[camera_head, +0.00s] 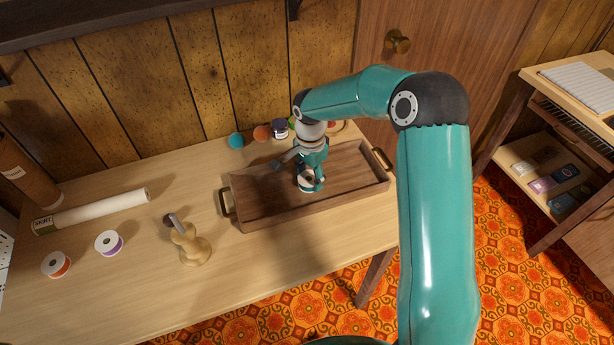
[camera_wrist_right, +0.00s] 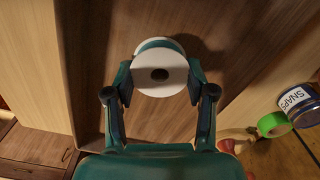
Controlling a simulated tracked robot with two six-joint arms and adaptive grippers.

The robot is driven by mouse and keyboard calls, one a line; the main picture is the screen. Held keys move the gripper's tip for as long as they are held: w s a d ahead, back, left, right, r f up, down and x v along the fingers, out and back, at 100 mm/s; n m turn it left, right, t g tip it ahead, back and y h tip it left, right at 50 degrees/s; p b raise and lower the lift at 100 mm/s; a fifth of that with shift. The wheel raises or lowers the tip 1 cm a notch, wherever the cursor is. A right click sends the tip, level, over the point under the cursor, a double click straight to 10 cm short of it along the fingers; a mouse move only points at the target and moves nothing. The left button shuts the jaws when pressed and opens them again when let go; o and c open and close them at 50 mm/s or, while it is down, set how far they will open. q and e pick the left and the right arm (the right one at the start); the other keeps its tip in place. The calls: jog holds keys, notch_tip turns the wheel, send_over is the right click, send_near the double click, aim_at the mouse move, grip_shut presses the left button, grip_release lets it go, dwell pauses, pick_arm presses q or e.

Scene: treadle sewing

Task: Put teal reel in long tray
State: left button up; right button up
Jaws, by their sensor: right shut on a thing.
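The long tray (camera_head: 262,205) is a dark wooden tray with brass handles at its ends, on the light wooden table. My right gripper (camera_head: 311,184) points down over the middle of the tray. In the right wrist view, it is shut on the teal reel (camera_wrist_right: 160,74), with a finger on each side. The reel shows a white round end with a dark centre hole, and a teal edge behind it. The tray's wooden floor (camera_wrist_right: 235,40) lies beyond the reel. I cannot tell whether the reel touches the floor. My left gripper is out of view.
Several small round items, including a dark jar (camera_head: 280,129), stand behind the tray by the wall. A wooden figure-like piece (camera_head: 192,246), a purple reel (camera_head: 109,243), an orange reel (camera_head: 56,264) and a white roll (camera_head: 95,212) lie to the left. The front table area is clear.

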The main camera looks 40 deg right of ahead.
jog(key=shift+f, duration=0.1)
jog(key=o, duration=1)
jog(key=shift+r, duration=0.5)
notch_tip(320, 180, up, 11)
jog(key=shift+r, duration=0.15)
